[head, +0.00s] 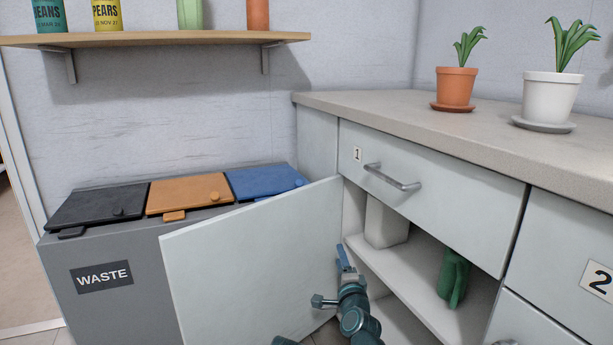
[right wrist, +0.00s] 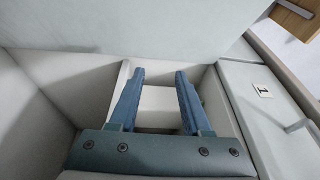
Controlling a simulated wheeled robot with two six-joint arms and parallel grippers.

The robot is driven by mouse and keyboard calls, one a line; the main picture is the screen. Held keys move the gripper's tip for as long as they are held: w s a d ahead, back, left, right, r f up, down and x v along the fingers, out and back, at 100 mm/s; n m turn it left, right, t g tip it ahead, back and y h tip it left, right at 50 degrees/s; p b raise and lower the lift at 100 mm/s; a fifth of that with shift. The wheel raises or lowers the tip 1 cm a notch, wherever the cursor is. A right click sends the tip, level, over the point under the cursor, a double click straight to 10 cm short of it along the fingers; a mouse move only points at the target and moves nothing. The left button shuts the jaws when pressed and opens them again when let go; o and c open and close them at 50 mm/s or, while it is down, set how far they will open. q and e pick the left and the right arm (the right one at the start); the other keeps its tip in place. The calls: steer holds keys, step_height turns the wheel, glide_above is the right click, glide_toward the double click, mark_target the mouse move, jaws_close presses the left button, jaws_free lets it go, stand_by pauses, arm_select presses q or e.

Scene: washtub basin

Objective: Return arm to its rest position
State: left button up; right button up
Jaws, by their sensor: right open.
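My right gripper (head: 343,257) is in front of the open cabinet under the counter, near the inner edge of the open door (head: 255,265). Its blue fingers are open and empty. In the right wrist view the right gripper (right wrist: 159,73) shows with its two fingers apart, pointing toward a pale inner panel with nothing between them. My left gripper is not in view.
Drawer 1 (head: 430,192) is shut above. The waste bin unit (head: 105,295) stands at the left. Two potted plants (head: 456,88) (head: 549,97) are on the counter.

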steer(key=s+a+f+n+g+y, duration=0.1)
steer(key=s+f+n+g, duration=0.3)
steer(key=f+n, duration=0.25)
steer(key=s+f+n+g+y, duration=0.1)
steer(key=s+f+n+g, duration=0.35)
steer(key=f, duration=0.35)
steer(key=s+d+f+n+g+h, duration=0.25)
steer(key=s+d+f+g, duration=0.2)
steer(key=s, duration=0.35)
steer(key=s+d+f+n+g+h, duration=0.1)
steer(key=s+d+f+n+g, duration=0.3)
steer(key=s, duration=0.3)
steer(key=s+a+r+n+g+h+p, duration=0.15)
steer(key=a+r+p, duration=0.25)
steer(key=r+p, duration=0.4)
steer(key=s+a+r+n+y+p, duration=0.1)
steer(key=s+a+r+p, duration=0.2)
steer(key=r+p, duration=0.5)
steer(key=s+a+r+n+h+p, duration=0.15)
steer(key=a+r+p, duration=0.25)
steer(key=r+p, duration=0.4)
arm_select(q)
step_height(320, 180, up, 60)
steer(key=p, duration=3.5)
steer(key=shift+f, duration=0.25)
arm_select(e)
step_height(320, 180, up, 36)
steer(key=shift+f+m+y, duration=0.2)
steer(key=shift+m+y, duration=0.15)
steer(key=shift+m, duration=0.1)
